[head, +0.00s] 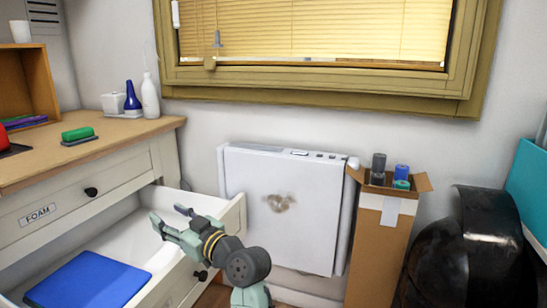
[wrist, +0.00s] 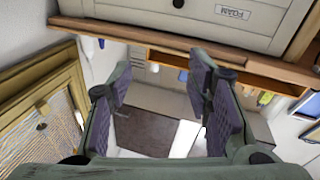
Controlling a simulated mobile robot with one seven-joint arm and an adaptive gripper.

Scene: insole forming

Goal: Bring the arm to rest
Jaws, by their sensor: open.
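My gripper (head: 168,222) is open and empty in the head view. It is above the right part of an open drawer (head: 140,228) in the white cabinet. Its fingers point to the left, toward the cabinet. In the wrist view my gripper (wrist: 160,85) shows two spread finger pads with nothing between them. A flat blue sheet (head: 88,283) lies in the drawer to the lower left of the gripper, apart from it.
A closed drawer labelled FOAM (head: 62,208) is above left. The cabinet top holds a green block (head: 77,133) and bottles (head: 150,97). A white panel heater (head: 282,205), a cardboard box (head: 380,240) of rolls and a black rounded object (head: 465,250) stand to the right.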

